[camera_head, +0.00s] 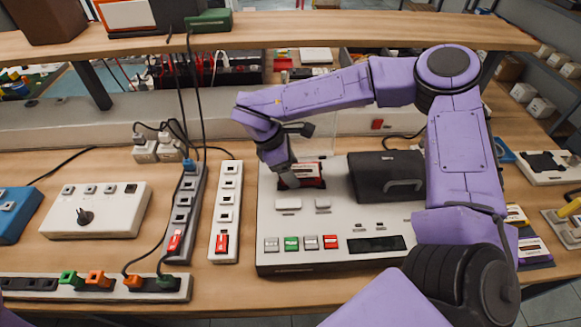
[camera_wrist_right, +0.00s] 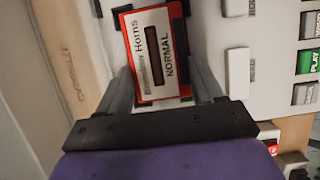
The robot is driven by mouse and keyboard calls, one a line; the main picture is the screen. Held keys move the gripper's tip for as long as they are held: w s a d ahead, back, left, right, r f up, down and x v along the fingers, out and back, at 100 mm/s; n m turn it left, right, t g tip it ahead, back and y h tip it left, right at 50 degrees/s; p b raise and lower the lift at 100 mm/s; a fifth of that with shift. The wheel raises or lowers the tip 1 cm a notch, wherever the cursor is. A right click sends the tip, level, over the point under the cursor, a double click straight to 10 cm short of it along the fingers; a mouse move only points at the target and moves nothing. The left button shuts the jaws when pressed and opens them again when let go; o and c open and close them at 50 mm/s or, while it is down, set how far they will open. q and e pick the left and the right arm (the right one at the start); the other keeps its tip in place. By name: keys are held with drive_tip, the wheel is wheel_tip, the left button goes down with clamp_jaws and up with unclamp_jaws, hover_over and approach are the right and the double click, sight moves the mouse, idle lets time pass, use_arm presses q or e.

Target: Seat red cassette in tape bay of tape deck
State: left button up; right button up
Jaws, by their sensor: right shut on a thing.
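The red cassette (camera_head: 309,171), with a white label reading "Horns NORMAL" in the wrist view (camera_wrist_right: 153,50), is at the back left of the tape deck (camera_head: 340,225). My right gripper (camera_head: 290,180) is shut on it, with one finger along each side in the wrist view (camera_wrist_right: 163,82). The cassette lies over the tape bay, whose dark edges show around it in the wrist view. I cannot tell whether it sits down in the bay or just above it. The gripper hides part of the bay in the head view. My left gripper is not in view.
A dark lid with a handle (camera_head: 388,178) is on the deck, right of the cassette. Power strips (camera_head: 226,212) and a white box with a knob (camera_head: 97,210) stand to the left. A shelf (camera_head: 270,35) runs above the back. Other cassettes (camera_head: 532,248) lie at the right.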

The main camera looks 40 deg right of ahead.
drive_tip(key=o, duration=1.2)
drive_tip(key=v, duration=0.5)
drive_tip(key=d+v, duration=0.1)
drive_tip(key=v, duration=0.4)
drive_tip(key=s+d+r+v, duration=0.1)
drive_tip(key=v, duration=0.5)
drive_tip(key=shift+s+p, duration=0.1)
drive_tip(key=shift+p, duration=0.3)
